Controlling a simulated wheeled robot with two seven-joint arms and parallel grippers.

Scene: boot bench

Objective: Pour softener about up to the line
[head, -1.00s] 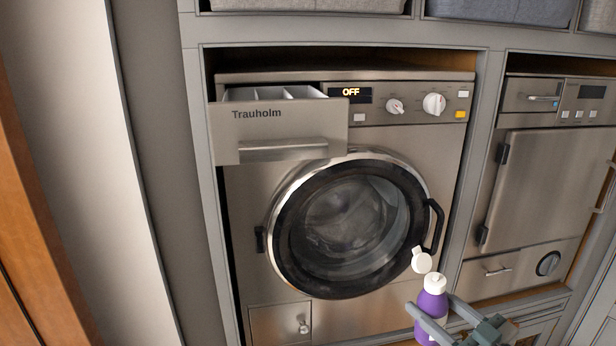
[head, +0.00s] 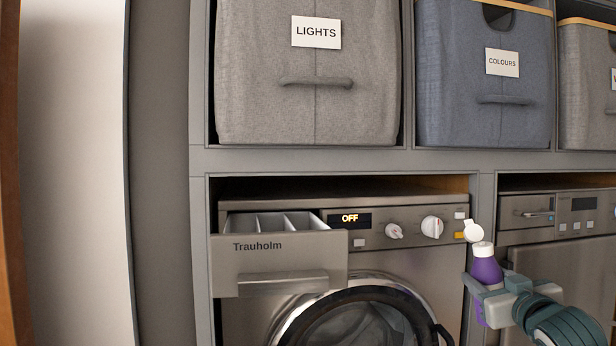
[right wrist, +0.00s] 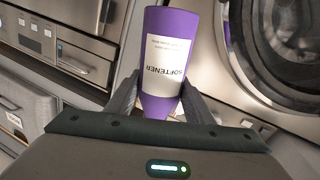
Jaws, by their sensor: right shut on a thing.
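The purple softener bottle (head: 486,270) has a white neck and its white flip cap stands open. My right gripper (head: 490,290) is shut around the bottle, which is nearly upright in front of the washer's right edge. In the right wrist view the bottle (right wrist: 165,25) shows its SOFTENER label between the fingers (right wrist: 160,100). The washer's detergent drawer (head: 280,262), marked Trauholm, is pulled out at the left, with white compartments (head: 275,222) open at the top. The fill line is not visible. The bottle is right of the drawer, well apart from it. My left gripper is not in view.
The washer display (head: 349,219) reads OFF. Its round door (head: 350,320) is closed below. Fabric bins labelled LIGHTS (head: 310,100) and COLOURS (head: 485,110) sit on the shelf above. A second appliance (head: 560,250) stands at the right. Space before the washer panel is free.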

